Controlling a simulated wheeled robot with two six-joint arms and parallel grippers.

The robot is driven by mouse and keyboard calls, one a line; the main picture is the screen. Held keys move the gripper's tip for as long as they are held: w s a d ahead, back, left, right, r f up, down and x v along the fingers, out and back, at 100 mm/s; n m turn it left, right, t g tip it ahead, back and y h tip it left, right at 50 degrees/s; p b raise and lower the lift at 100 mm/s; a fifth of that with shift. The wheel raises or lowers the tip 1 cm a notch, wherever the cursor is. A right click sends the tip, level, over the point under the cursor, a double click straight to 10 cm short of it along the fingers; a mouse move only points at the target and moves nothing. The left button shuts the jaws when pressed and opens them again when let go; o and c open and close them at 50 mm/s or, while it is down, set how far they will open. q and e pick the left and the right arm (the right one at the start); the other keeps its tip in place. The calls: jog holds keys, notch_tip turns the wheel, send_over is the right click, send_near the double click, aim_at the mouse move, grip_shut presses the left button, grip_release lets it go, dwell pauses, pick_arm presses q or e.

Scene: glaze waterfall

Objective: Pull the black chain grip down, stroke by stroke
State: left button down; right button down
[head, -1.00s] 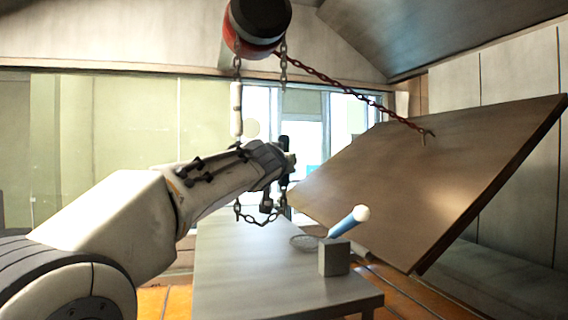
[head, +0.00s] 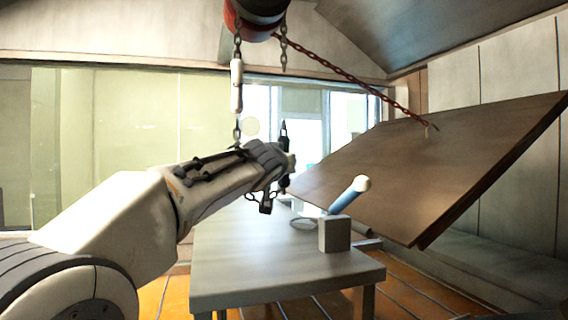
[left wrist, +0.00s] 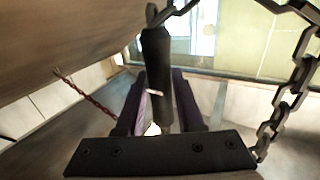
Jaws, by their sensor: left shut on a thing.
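The black chain grip (left wrist: 157,70) stands upright between the fingers of my left gripper (left wrist: 158,105) in the left wrist view. The gripper is shut on it. In the head view my left gripper (head: 284,172) is at mid-picture, and the top of the black grip (head: 284,135) shows above it. A white grip (head: 237,85) hangs on the chain to its left, under the red and black hoist (head: 255,15). A red chain (head: 345,75) runs from the hoist to a tilted brown board (head: 430,170). My right gripper is not in view.
A grey table (head: 270,262) stands below the gripper. The board overhangs the right side. In the left wrist view a loose chain (left wrist: 290,95) hangs at the right.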

pick_arm(q)
notch_tip(320, 180, up, 17)
jog(key=p, duration=1.4)
jog(key=shift+p, duration=0.4)
notch_tip(320, 180, down, 18)
jog(key=b, duration=1.8)
jog(key=shift+r, duration=0.45)
notch_tip(320, 180, up, 17)
jog(key=p, duration=1.5)
jog(key=shift+p, duration=0.35)
